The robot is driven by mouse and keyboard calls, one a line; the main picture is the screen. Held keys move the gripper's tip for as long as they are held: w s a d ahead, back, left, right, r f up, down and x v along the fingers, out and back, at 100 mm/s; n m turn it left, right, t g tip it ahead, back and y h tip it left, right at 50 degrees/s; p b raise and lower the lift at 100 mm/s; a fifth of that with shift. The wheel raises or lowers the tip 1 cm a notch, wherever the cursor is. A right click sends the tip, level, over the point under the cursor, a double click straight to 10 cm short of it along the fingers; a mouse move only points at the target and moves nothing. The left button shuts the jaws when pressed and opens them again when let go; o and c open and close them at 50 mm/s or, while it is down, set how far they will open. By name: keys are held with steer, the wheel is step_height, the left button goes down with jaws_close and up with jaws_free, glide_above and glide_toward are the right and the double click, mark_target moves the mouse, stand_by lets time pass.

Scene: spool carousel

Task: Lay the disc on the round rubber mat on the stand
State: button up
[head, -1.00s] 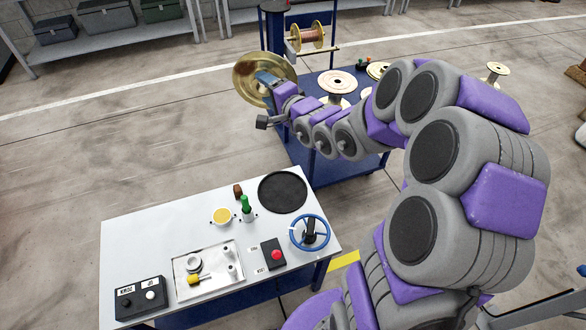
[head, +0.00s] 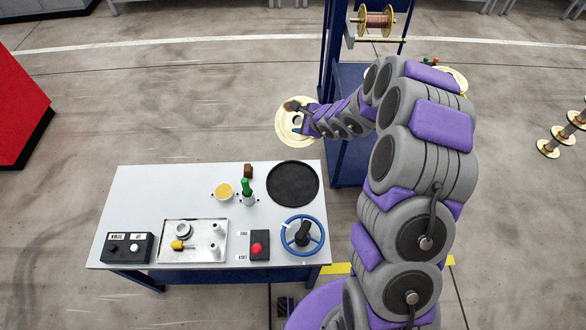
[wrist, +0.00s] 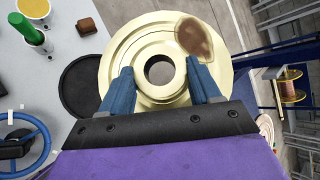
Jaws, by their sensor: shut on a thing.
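The disc (head: 285,121) is a cream, ring-stepped round plate with a hole in its middle and a brown patch on its face. My gripper (head: 299,120) is shut on it and holds it in the air beyond the far edge of the stand. In the wrist view the disc (wrist: 150,45) fills the top middle, with the two blue fingers of my gripper (wrist: 160,85) on its central hub. The round rubber mat (head: 293,184) is black and lies bare at the back right of the stand (head: 140,190). In the wrist view the mat (wrist: 78,90) is partly hidden behind the disc.
A green-handled tool (head: 246,190), a yellow dish (head: 223,191) and a brown block (head: 248,170) stand left of the mat. A blue handwheel (head: 302,236) is in front of it. A blue rack (head: 345,80) with a copper spool (head: 375,21) stands behind.

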step_height(320, 180, down, 12)
steer(key=s+d+m+g+y, duration=0.1)
steer(key=s+m+g, duration=0.1)
steer(key=m, duration=0.2)
steer(key=m+b, duration=0.1)
steer(key=m, duration=0.1)
glide_above(290, 183)
steer(key=d, duration=0.1)
step_height(290, 183, down, 9)
steer(key=shift+g+y, duration=0.3)
steer(key=f, duration=0.2)
steer(key=f+b, duration=0.1)
steer(key=f, duration=0.3)
steer(key=shift+s+d+b, duration=0.25)
steer(key=shift+s+b, duration=0.1)
steer(key=shift+s, duration=0.05)
steer(key=shift+d+f, duration=0.75)
steer(key=shift+f, duration=0.2)
steer(key=shift+a, duration=0.6)
steer(key=o, duration=1.6)
steer(key=shift+d, duration=0.45)
steer(key=shift+a, duration=0.1)
